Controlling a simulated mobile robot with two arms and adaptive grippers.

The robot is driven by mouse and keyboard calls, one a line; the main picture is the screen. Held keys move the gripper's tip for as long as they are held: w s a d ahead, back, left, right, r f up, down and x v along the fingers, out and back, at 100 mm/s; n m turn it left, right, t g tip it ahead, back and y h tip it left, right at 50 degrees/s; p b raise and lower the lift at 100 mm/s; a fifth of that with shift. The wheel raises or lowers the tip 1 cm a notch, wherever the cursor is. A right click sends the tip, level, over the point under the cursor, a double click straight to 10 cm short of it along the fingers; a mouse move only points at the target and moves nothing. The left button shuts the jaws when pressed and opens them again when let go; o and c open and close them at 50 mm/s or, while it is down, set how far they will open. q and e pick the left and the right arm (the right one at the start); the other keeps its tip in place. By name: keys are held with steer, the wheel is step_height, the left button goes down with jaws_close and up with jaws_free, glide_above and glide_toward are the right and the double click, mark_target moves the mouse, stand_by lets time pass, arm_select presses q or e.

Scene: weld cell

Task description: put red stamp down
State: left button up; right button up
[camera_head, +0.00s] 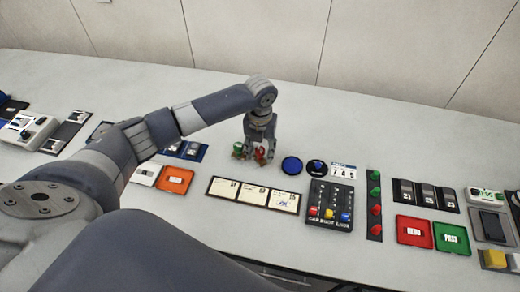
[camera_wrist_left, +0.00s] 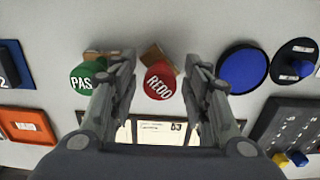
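The red stamp (camera_head: 260,156) has a red knob marked REDO and a wooden base. It shows in the left wrist view (camera_wrist_left: 159,80), beside the green stamp. It appears to stand on the table, though I cannot tell for sure that its base touches. My left gripper (camera_head: 262,147) points down over it. In the left wrist view the two fingers (camera_wrist_left: 162,62) are apart, one on each side of the red knob, with a visible gap on both sides. The gripper's own fingers partly hide the stamp in the head view. My right gripper is in neither view.
A green stamp (camera_head: 238,150) stands close to the left of the red one. A round blue pad (camera_head: 292,165) lies to the right. A row of cards (camera_head: 252,193) lies in front. The table (camera_head: 340,115) behind is clear up to the wall.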

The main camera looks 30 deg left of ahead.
mark_target(260, 149)
arm_select(q)
steer(key=shift+r, duration=0.2)
steer(key=shift+w+r, duration=0.1)
steer(key=shift+r, duration=0.2)
step_height(260, 149, up, 11)
steer(key=b, duration=0.3)
steer(key=shift+r, duration=0.2)
steer(key=shift+r, duration=0.1)
